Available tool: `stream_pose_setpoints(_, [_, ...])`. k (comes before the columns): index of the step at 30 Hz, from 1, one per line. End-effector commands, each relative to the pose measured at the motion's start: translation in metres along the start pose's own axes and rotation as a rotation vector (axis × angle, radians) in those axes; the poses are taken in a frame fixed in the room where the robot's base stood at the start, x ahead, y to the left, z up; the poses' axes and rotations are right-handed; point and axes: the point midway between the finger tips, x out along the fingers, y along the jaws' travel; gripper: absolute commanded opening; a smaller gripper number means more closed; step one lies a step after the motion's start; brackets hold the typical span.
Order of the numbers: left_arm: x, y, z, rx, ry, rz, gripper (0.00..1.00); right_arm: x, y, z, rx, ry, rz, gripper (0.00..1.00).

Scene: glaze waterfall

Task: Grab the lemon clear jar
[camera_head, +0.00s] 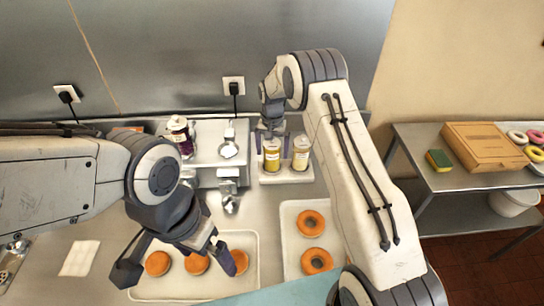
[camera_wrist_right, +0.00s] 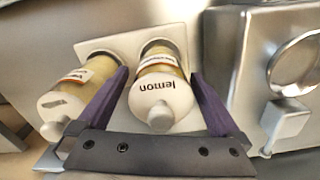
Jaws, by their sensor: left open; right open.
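The lemon clear jar (camera_head: 271,159) holds yellow glaze and stands upright on a white tray (camera_head: 287,177) by the back wall. In the right wrist view the jar (camera_wrist_right: 158,100) shows its white lid marked "lemon", with a knob. My right gripper (camera_head: 271,143) is open, with one purple finger on each side of this jar. I cannot tell whether the fingers touch it. A second, similar jar (camera_head: 300,152) stands to its right in the head view, outside the fingers. My left gripper (camera_head: 190,268) is open and empty above the donut tray at the front left.
A white tray (camera_head: 250,284) with several donuts lies under my left gripper, and another tray (camera_head: 290,226) holds two donuts. A metal glaze machine (camera_head: 205,150) with a dark jar stands left of the lemon jar. A side table stands at right.

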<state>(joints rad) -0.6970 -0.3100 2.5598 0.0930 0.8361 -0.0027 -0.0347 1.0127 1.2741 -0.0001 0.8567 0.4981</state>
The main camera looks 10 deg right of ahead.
Motion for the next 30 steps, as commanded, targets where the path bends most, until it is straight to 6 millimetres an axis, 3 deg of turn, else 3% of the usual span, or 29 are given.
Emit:
stream_pose_setpoints(7, [0.0,0.0,0.0,0.0,-0.001,0.0,1.0,0.002,-0.002,0.0,-0.001,0.002,-0.001,1.0])
stream_pose_setpoints(15, [0.0,0.0,0.0,0.0,0.0,0.0,1.0,0.002,-0.002,0.0,-0.002,0.002,-0.001,0.0])
stream_pose_setpoints(25, [0.003,0.0,0.0,0.0,0.0,0.0,1.0,-0.003,-0.002,-0.001,-0.002,0.005,-0.003,0.0])
stream_pose_setpoints(30, [0.017,-0.001,0.001,-0.002,0.0,0.0,1.0,-0.028,-0.003,-0.002,-0.002,0.009,-0.005,0.0])
